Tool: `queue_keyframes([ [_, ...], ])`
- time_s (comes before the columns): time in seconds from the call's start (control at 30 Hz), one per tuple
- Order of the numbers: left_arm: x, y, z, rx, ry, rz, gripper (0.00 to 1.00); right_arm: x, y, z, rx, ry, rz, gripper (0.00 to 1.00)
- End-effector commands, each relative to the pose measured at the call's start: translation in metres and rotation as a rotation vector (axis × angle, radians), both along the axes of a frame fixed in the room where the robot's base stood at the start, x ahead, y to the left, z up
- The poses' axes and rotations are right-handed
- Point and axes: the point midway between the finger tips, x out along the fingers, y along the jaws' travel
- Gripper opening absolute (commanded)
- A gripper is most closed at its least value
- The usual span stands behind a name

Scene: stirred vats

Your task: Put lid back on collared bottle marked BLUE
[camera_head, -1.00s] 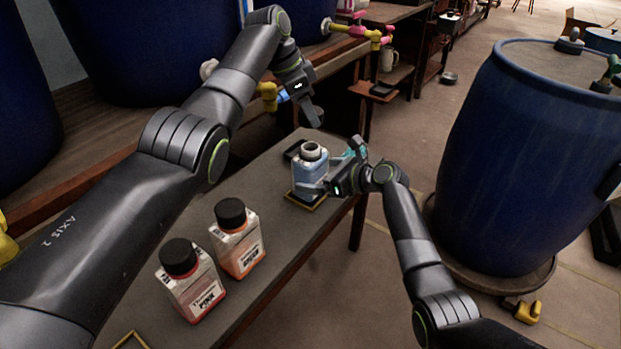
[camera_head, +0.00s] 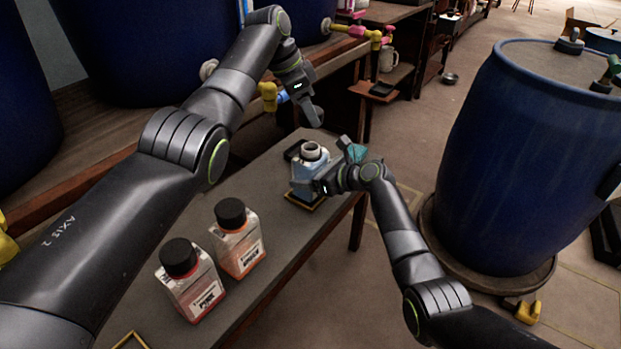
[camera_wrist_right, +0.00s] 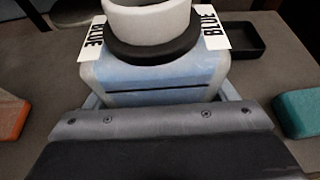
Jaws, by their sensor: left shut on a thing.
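The collared bottle marked BLUE (camera_head: 303,167) stands upright on the bench, its pale open neck (camera_head: 311,150) uncovered. In the right wrist view, the bottle (camera_wrist_right: 155,75) has a black collar (camera_wrist_right: 152,48) between two white BLUE labels. My right gripper (camera_head: 322,172) is low at the bottle's right side; its palm is close to the body in the wrist view. Its fingertips are mostly hidden, so I cannot tell whether they grip. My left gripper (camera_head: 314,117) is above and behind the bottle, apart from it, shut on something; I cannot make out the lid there.
Two black-capped bottles, orange (camera_head: 237,240) and red (camera_head: 190,282), stand nearer on the bench. A dark tray (camera_head: 293,152) lies behind the BLUE bottle. A teal object (camera_head: 356,153) is just right of it. A large blue barrel (camera_head: 535,160) stands on the right.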

Motion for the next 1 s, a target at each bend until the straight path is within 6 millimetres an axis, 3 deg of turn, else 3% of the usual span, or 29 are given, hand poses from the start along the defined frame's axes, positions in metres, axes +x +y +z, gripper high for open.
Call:
queue_keyframes([
  [0.03, 0.0, 0.0, 0.0, 0.0, 0.0, 0.0, 0.28, 0.0, 0.0, 0.0, 0.0, 0.0, 0.0, 0.61],
  [0.23, 0.0, 0.0, 0.0, 0.0, 0.0, 0.0, 0.28, 0.0, 0.0, 0.0, 0.0, 0.0, 0.0, 0.37],
  [0.37, 0.0, 0.0, -0.005, 0.0, 0.001, 0.001, 0.28, 0.0, 0.0, 0.0, 0.0, 0.0, 0.0, 0.37],
  [0.7, -0.001, 0.001, -0.048, -0.004, 0.002, 0.0, 0.28, 0.0, 0.0, 0.0, 0.0, 0.0, 0.0, 0.37],
  [1.0, -0.001, 0.001, -0.048, -0.003, 0.001, 0.0, 0.28, 0.0, 0.0, 0.0, 0.0, 0.001, -0.001, 0.37],
])
